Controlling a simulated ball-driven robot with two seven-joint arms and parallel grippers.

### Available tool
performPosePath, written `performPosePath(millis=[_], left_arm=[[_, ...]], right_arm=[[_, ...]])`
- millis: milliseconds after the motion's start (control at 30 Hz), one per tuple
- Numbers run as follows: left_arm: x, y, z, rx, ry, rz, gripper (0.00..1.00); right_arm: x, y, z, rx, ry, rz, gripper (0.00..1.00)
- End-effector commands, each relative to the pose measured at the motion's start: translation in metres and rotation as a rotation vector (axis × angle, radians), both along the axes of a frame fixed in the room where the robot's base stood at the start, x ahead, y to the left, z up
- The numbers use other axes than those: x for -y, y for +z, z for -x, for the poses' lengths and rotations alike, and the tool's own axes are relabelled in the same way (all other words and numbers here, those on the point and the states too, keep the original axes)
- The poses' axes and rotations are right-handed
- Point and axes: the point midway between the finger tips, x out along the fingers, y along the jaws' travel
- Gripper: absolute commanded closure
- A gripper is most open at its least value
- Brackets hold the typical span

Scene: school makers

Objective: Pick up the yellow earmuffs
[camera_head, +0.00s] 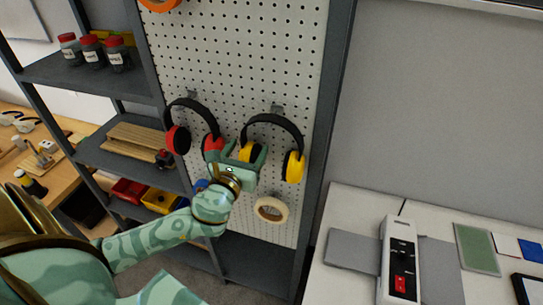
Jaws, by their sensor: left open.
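The yellow earmuffs (294,167) hang from a hook on the white pegboard, with a black headband and yellow cups. My left gripper (236,154) is raised in front of the pegboard, at the left cup of the yellow earmuffs. It overlaps that cup in the picture and partly hides it; I cannot tell whether they touch. The gripper is open. The right cup is uncovered. My right gripper is not in view.
Red earmuffs (178,139) hang just left of my gripper. A tape roll (271,210) hangs below. Dark shelves (80,73) with jars and bins stand left. A white bench (348,208) with a device (399,262) is at right.

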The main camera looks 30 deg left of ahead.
Motion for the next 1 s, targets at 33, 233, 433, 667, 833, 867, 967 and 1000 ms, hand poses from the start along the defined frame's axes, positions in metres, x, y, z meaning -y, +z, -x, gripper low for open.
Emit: performPosePath(millis=[33, 233, 433, 667, 833, 867, 967, 1000], left_arm=[[-0.002, 0.001, -0.007, 0.001, 0.001, 0.000, 0.33], [-0.003, -0.002, -0.016, -0.003, -0.001, 0.002, 0.33], [-0.003, -0.002, -0.015, -0.002, 0.000, 0.003, 0.55], [-0.003, -0.001, -0.015, -0.001, 0.000, 0.002, 0.87], [-0.003, -0.001, -0.015, -0.001, 0.000, 0.002, 0.87], [-0.003, 0.000, -0.015, -0.001, 0.000, 0.002, 0.87], [-0.003, 0.005, -0.015, -0.001, 0.000, 0.002, 0.87], [-0.003, 0.007, -0.015, -0.001, 0.000, 0.002, 0.87]], right_arm=[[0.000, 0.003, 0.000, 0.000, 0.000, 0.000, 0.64], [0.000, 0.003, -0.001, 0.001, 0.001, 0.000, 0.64], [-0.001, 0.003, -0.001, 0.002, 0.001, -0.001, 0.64], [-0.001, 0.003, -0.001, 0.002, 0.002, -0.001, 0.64], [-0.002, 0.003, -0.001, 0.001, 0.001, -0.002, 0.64], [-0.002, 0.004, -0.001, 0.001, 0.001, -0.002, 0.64], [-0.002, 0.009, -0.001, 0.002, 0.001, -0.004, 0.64], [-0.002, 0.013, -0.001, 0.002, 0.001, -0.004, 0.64]])
